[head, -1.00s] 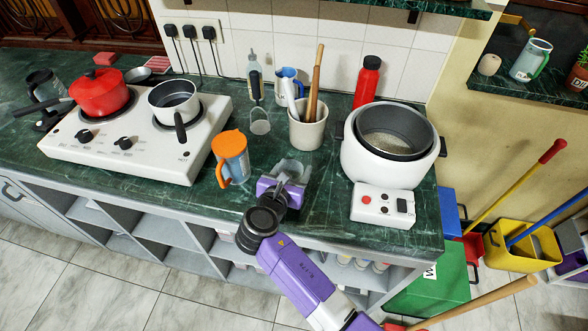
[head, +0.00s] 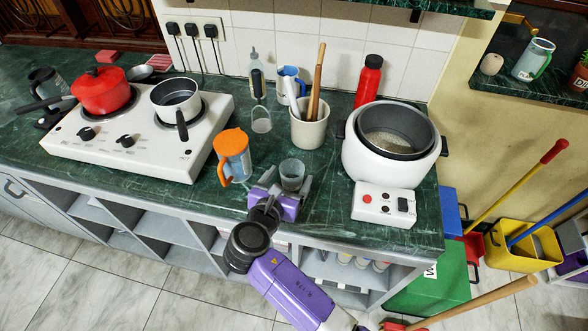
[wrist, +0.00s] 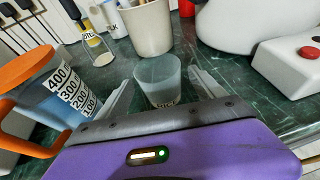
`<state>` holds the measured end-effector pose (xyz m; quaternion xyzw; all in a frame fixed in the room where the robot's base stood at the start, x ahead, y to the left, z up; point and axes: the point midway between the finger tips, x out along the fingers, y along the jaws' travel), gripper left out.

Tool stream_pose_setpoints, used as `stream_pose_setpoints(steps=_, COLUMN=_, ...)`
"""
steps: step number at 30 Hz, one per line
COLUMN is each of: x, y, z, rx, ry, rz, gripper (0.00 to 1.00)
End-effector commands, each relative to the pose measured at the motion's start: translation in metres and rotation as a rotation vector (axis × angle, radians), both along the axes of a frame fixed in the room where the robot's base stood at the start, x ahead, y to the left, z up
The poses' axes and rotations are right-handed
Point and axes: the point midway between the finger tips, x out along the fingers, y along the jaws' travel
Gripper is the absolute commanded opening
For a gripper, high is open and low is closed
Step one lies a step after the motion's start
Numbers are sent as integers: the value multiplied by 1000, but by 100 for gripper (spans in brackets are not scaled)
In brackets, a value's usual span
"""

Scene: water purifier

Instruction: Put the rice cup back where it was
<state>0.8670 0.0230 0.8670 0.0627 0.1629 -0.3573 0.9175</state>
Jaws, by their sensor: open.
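The rice cup, a small clear cup (head: 292,174), stands upright on the green counter in the head view. It also shows in the wrist view (wrist: 158,80), with dark lettering near its base. My gripper (head: 281,183) is open just in front of it. In the wrist view my gripper (wrist: 162,92) has one finger on each side of the cup, with gaps visible. The rice cooker (head: 392,147) stands to the right, its lid off and pale grains in its pot.
An orange-lidded measuring jug (head: 233,158) stands close to the left of my gripper. A utensil crock (head: 309,127) and a clear-bottomed utensil holder (head: 260,119) stand behind the cup. The cooker's control box (head: 384,205) juts out at right. Counter between cup and cooker is clear.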

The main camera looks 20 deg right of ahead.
Motion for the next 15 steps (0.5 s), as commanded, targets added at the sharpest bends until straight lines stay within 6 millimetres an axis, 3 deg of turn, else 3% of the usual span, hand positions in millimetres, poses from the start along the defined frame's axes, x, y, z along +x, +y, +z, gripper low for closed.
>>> stream_pose_setpoints(steps=6, x=-29, y=27, z=14, rx=1, ry=0, rz=2, gripper=79)
stream_pose_setpoints(steps=15, x=-47, y=43, z=23, rx=1, ry=-1, rz=0, gripper=79)
